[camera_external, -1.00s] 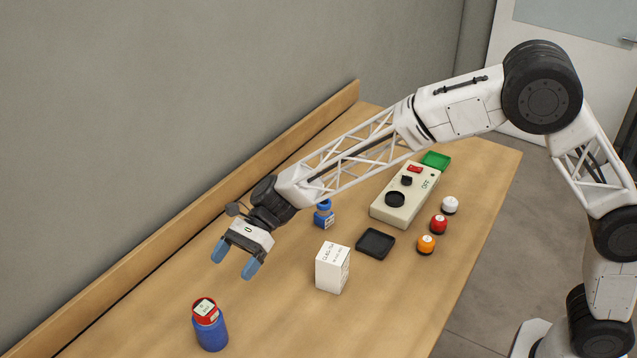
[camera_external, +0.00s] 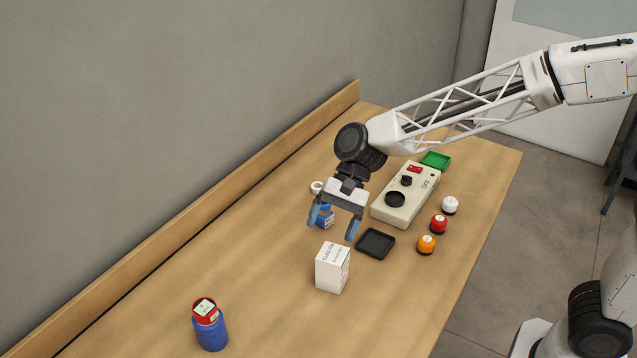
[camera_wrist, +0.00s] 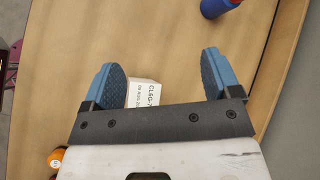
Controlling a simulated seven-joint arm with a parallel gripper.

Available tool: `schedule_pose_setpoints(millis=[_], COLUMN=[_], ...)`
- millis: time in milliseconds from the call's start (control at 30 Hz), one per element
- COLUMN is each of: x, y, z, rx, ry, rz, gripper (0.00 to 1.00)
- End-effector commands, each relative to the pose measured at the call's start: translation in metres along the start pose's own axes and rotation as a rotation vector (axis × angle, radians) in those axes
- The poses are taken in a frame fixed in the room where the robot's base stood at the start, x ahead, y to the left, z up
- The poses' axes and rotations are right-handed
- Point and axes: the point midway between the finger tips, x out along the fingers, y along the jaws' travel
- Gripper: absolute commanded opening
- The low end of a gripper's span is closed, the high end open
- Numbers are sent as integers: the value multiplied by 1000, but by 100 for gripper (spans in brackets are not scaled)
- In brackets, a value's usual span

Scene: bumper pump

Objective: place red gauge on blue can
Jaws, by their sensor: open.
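The red gauge (camera_external: 205,310) sits on top of the blue can (camera_external: 212,333) at the near left of the table, in the external view. It looks slightly tilted there. Part of the blue can also shows at the top of the wrist view (camera_wrist: 215,7).
The white box (camera_external: 332,268) stands below my gripper.

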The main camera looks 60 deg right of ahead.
Motion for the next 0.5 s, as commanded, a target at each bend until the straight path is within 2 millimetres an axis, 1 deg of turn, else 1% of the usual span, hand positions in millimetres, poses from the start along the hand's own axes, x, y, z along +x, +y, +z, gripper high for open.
schedule_pose_setpoints(millis=[33,100,367,500], x=[-16,-30,-73,-93], y=[11,30,102,142], z=[10,15,29,36], rx=[-44,-100,-303,-410], ry=[27,63,196,264], rz=[4,22,107,162], gripper=[83,83,83,83])
